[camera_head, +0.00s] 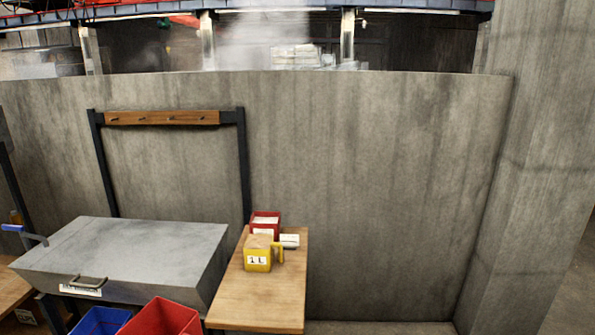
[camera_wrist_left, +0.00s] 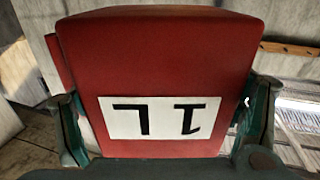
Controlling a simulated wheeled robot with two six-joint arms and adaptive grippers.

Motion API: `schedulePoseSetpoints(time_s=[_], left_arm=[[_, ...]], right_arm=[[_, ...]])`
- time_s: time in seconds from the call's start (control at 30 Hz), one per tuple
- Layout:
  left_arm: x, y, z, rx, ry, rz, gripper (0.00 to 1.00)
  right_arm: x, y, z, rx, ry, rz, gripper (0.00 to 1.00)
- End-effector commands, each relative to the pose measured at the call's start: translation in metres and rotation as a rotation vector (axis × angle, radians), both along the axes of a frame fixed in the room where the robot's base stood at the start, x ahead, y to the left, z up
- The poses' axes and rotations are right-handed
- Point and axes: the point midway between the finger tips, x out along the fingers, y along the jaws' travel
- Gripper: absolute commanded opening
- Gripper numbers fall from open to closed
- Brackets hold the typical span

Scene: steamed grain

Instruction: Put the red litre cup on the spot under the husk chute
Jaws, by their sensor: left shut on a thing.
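The red litre cup (camera_wrist_left: 165,60) fills most of the left wrist view. Its white label reads "1 L" upside down in that view. My left gripper (camera_wrist_left: 163,118) is shut on it, with one green-grey finger at each side of the cup. Neither my left gripper nor this held cup shows in the head view. My right gripper is in neither view. I cannot make out the husk chute or the spot under it.
A wooden table (camera_head: 262,303) carries a yellow 1 L cup (camera_head: 257,262), a red container (camera_head: 266,217) behind it and a small white item (camera_head: 290,240). A grey metal chest (camera_head: 125,250) stands left. Blue (camera_head: 100,322) and red bins (camera_head: 160,318) sit in front. A concrete wall (camera_head: 380,180) rises behind.

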Motion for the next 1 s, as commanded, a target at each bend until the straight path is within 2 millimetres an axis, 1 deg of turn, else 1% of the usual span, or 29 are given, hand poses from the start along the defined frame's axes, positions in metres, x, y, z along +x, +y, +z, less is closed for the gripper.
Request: schedulePoseSetpoints(time_s=[0.03,0.1,0.2,0.33,0.4,0.43,0.5,0.6,0.8,0.9,1.0], left_arm=[[-0.014,-0.012,0.003,0.0,0.001,-0.027,0.53],[-0.032,-0.027,0.009,0.0,0.0,-0.059,0.53],[-0.053,-0.043,0.017,-0.001,-0.001,-0.095,0.53],[-0.075,-0.058,0.027,0.0,-0.001,-0.13,0.53],[-0.083,-0.063,0.03,0.004,-0.001,-0.152,0.53],[-0.082,-0.062,0.028,0.005,0.0,-0.166,0.53],[-0.082,-0.062,0.015,0.0,-0.002,-0.165,0.53],[-0.082,-0.062,0.0,0.001,-0.003,-0.163,0.53],[-0.081,-0.062,-0.027,0.001,-0.003,-0.163,0.53],[-0.081,-0.062,-0.031,0.001,-0.003,-0.162,0.53],[-0.081,-0.062,-0.029,0.001,-0.003,-0.162,0.53]], right_arm=[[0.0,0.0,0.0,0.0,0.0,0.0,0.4],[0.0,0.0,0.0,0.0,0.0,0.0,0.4],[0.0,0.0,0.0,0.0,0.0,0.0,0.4],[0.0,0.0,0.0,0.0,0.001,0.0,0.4],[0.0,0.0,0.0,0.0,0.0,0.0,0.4],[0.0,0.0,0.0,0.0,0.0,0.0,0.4],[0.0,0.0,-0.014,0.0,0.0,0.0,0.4],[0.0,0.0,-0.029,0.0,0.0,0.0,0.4],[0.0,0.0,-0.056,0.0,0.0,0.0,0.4],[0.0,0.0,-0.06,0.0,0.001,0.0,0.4],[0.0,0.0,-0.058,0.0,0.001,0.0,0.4]])
